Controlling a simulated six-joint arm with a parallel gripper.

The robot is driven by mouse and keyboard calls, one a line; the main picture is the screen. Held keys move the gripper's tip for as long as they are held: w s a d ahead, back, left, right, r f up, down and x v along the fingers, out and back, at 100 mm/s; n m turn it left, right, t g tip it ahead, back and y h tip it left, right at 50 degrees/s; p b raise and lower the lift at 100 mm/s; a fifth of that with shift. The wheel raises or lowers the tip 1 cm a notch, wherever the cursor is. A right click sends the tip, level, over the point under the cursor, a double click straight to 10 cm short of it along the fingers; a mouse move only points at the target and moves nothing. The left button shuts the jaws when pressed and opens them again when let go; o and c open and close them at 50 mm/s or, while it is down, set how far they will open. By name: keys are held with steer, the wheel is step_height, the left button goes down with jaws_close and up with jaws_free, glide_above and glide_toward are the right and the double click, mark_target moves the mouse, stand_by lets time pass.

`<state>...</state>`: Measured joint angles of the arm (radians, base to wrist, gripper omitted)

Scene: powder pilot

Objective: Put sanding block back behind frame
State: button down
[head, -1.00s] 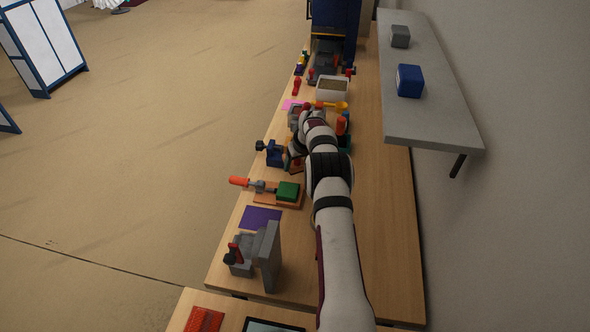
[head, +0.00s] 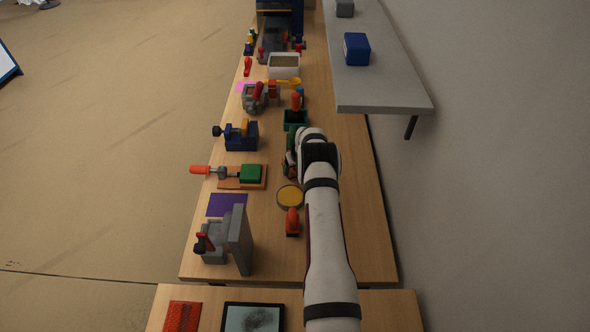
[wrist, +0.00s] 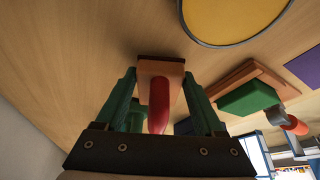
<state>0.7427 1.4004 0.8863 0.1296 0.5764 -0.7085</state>
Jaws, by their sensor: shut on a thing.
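My gripper (wrist: 159,80) is shut on a wooden block with a red handle and a dark underside, which I take as the sanding block (wrist: 160,68). It is held between the two green fingers above the bench; the gap below it is hard to judge. In the head view my gripper (head: 289,163) is over the middle of the bench, and the arm largely hides the held block. A grey upright plate on a base (head: 241,240), possibly the frame, stands at the near left of the bench. A red clamp-like part (head: 201,243) is on its left side.
A yellow disc (head: 290,196) and a red-orange object (head: 292,222) lie just nearer than my gripper. A green block (head: 251,174) on an orange board, a purple sheet (head: 227,205) and a blue vise (head: 241,135) are left. A grey shelf (head: 385,90) overhangs at right.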

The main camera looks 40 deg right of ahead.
steer(key=shift+f, duration=0.3)
jaws_free()
steer(key=shift+f, duration=0.15)
steer(key=v, duration=0.8)
steer(key=s+a+r+g+y, duration=0.1)
steer(key=s+a+r+y, duration=0.1)
steer(key=a+r, duration=1.75)
steer(key=s+a+r+g+y, duration=0.1)
steer(key=s+a+r, duration=0.2)
steer(key=s+a, duration=0.65)
steer(key=s+a+r+g+y, duration=0.1)
steer(key=s+a+r, duration=0.2)
steer(key=s+a, duration=0.65)
steer(key=s+a+f+m+g, duration=0.1)
steer(key=s+a, duration=0.2)
steer(key=s, duration=0.7)
steer(key=shift+s+f, duration=0.2)
